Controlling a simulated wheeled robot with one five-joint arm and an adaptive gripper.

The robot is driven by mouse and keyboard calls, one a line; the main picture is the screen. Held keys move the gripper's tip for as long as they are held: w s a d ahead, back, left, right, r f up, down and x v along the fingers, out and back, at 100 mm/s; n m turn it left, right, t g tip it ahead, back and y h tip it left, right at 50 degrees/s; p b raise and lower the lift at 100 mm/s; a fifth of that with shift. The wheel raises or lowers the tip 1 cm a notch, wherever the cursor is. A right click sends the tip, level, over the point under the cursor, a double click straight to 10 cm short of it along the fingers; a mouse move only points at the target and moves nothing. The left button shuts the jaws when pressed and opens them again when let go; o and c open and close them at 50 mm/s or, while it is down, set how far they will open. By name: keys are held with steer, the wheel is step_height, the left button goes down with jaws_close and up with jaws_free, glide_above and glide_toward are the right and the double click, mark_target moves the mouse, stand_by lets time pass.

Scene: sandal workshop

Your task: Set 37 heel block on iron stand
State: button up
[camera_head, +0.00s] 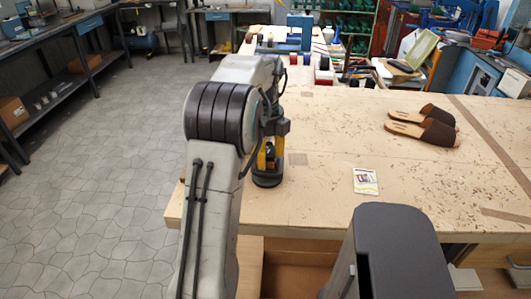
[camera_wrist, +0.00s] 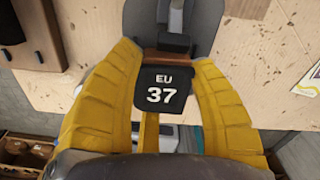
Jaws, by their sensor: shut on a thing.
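My gripper (camera_head: 267,155) is over the near left part of the wooden bench, its yellow fingers pointing down. In the wrist view the fingers (camera_wrist: 158,110) are closed around a dark heel block (camera_wrist: 161,92) marked "EU 37" in white. A brown strip shows along the block's far edge. A grey rounded piece (camera_wrist: 205,15), which looks like the iron stand, lies just beyond the block. A dark round base (camera_head: 267,179) shows under the fingers in the head view. Whether the block touches the stand cannot be told; my arm and fingers hide much of it.
A pair of brown sandals (camera_head: 425,125) lies on the right of the bench (camera_head: 320,205). A small printed card (camera_head: 365,181) lies near its front edge. Tools and boxes crowd the far end. The bench between gripper and sandals is clear.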

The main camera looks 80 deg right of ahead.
steer(key=shift+f, duration=0.2)
stand_by(0.7)
steer(key=o, duration=1.7)
steer(key=shift+o, duration=0.2)
steer(key=shift+r+p, duration=3.45)
steer(key=shift+r, duration=0.05)
